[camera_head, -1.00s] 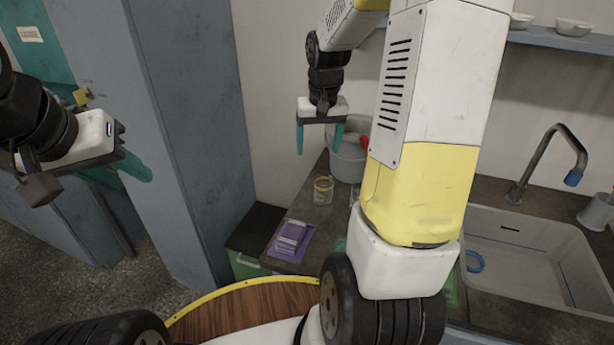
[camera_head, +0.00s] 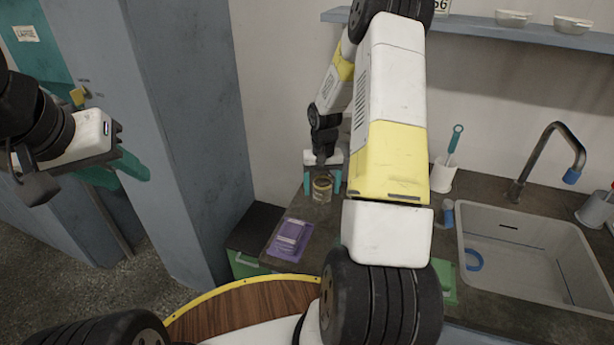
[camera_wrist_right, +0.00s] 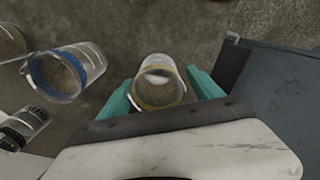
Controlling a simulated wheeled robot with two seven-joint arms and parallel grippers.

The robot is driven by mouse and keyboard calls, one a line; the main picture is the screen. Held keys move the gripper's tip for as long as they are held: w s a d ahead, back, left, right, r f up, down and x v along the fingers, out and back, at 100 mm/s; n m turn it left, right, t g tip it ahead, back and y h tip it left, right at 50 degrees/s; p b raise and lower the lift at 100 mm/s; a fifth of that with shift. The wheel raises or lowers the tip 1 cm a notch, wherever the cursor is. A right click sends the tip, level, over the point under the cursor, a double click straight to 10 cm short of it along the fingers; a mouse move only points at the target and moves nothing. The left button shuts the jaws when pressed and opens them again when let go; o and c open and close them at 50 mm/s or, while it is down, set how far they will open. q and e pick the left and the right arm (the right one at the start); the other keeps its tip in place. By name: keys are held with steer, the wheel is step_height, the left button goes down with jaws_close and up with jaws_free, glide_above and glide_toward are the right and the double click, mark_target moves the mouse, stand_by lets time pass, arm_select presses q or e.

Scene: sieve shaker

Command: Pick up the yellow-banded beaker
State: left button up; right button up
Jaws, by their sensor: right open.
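The yellow-banded beaker (camera_head: 322,191) stands upright on the dark counter, below the wall shelf. In the right wrist view, this clear beaker (camera_wrist_right: 158,82) lies between the two teal fingers. My right gripper (camera_head: 322,182) is open, with one finger on each side of the beaker. In the wrist view, gaps show beside the beaker at my right gripper (camera_wrist_right: 160,95), though contact is hard to judge. My left gripper (camera_head: 122,172) hangs at the far left, away from the counter, its finger gap unclear.
A blue-banded beaker (camera_wrist_right: 66,72) and a small clear bottle (camera_wrist_right: 24,126) stand left of the yellow-banded one in the wrist view. A purple pad (camera_head: 289,240) lies nearer on the counter. A sink (camera_head: 530,262) is at right; a grey cabinet (camera_head: 190,120) is at left.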

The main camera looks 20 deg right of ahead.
steer(key=shift+f, duration=0.85)
steer(key=c, duration=1.5)
steer(key=shift+o, duration=0.2)
steer(key=shift+r, duration=0.1)
